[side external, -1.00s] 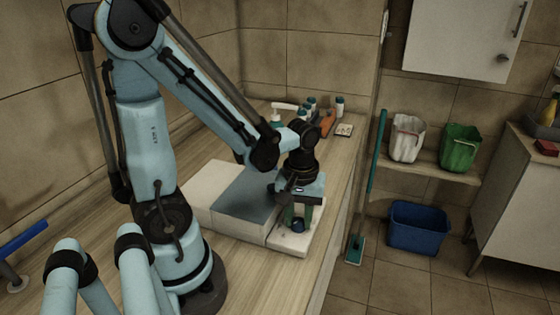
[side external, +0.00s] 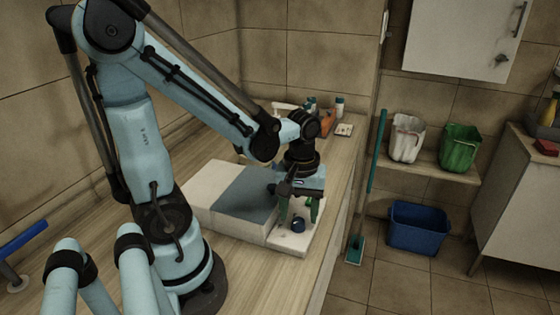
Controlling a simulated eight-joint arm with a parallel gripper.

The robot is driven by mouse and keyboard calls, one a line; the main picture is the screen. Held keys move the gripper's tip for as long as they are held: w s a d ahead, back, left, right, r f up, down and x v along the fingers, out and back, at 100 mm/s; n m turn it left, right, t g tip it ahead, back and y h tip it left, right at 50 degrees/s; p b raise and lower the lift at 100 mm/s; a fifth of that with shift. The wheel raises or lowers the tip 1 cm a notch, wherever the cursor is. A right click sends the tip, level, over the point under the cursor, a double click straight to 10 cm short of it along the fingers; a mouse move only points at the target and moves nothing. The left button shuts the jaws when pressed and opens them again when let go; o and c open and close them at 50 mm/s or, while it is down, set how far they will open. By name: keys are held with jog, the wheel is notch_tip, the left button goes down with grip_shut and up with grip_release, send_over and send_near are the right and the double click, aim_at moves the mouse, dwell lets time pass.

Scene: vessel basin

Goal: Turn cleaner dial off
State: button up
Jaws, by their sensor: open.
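The cleaner (side external: 226,193) is a low white box with a grey-blue top panel (side external: 245,190), lying on the wooden counter. A small dark blue dial (side external: 298,225) stands on its pale ledge at the front right end. My gripper (side external: 298,217) points down over this ledge, its green fingers apart and nothing seen between them. The fingertips are just behind and above the dial. I cannot tell whether a finger touches it. The dial's setting is too small to read.
Several bottles (side external: 339,106) and a small card (side external: 344,130) stand at the back of the counter (side external: 225,262). Its right edge runs close beside the ledge. Beyond it are a blue bin (side external: 418,226), a teal mop (side external: 376,155) and two buckets on a shelf.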

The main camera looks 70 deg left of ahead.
aim_at(301, 222)
notch_tip(301, 222, up, 10)
jog(key=shift+r, duration=0.15)
dwell(0.5)
jog(key=w+d+m+t, duration=0.1)
jog(key=m+t, duration=0.1)
jog(key=m, duration=0.1)
jog(key=w+d+m+t, duration=0.1)
jog(key=d+m+t, duration=0.1)
jog(key=m, duration=0.2)
jog(key=w+d+f+m+t, duration=0.1)
jog(key=m+t, duration=0.2)
jog(key=shift+d+f+m, duration=0.1)
jog(key=shift+d+m, duration=0.25)
jog(key=shift+m, duration=0.05)
